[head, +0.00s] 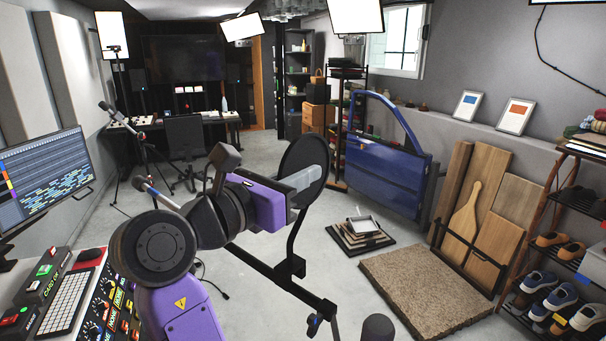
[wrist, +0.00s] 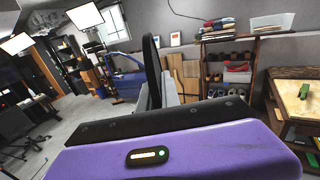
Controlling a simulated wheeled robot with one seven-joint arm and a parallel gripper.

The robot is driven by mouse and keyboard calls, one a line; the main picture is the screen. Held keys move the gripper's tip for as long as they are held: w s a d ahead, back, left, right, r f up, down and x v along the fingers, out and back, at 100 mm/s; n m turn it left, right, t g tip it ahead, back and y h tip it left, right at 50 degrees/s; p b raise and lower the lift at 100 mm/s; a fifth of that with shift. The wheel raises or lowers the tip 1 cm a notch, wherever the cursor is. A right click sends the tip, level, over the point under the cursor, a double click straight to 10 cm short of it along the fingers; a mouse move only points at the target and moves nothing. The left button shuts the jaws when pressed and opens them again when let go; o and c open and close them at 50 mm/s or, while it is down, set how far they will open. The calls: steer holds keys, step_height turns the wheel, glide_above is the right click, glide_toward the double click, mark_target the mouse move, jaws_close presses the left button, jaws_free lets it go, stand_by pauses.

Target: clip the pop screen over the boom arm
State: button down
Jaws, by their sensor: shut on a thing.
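The pop screen (head: 304,158) is a black round disc with a curved black neck running down to a small black clip (head: 291,267). My gripper (head: 306,181) is shut on the disc's lower part. In the wrist view the pop screen (wrist: 152,72) stands upright, nearly edge-on, at the grey fingers. The boom arm (head: 262,264) is a black bar slanting down to the right, passing behind my arm, with a blue knob (head: 313,321) near its lower end. The clip overlaps the bar in the head view; I cannot tell whether it touches or grips it.
A desk with a monitor (head: 42,180) and control panels stands at the left. A second microphone stand (head: 122,150) is behind it. A blue car door (head: 388,172), a brown rug (head: 425,288), wooden boards and a shoe rack are at the right. The floor behind the boom is mostly clear.

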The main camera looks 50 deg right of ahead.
mark_target(302, 206)
steer(key=shift+f, duration=1.7)
steer(key=c, duration=1.5)
jaws_free()
steer(key=shift+a, duration=0.15)
steer(key=a, duration=0.2)
steer(key=a+b, duration=0.1)
steer(key=a, duration=0.2)
steer(key=a+b, duration=0.1)
steer(key=a, duration=0.1)
steer(key=shift+w+a, duration=0.25)
steer(key=shift+w, duration=0.05)
steer(key=shift+a, duration=0.1)
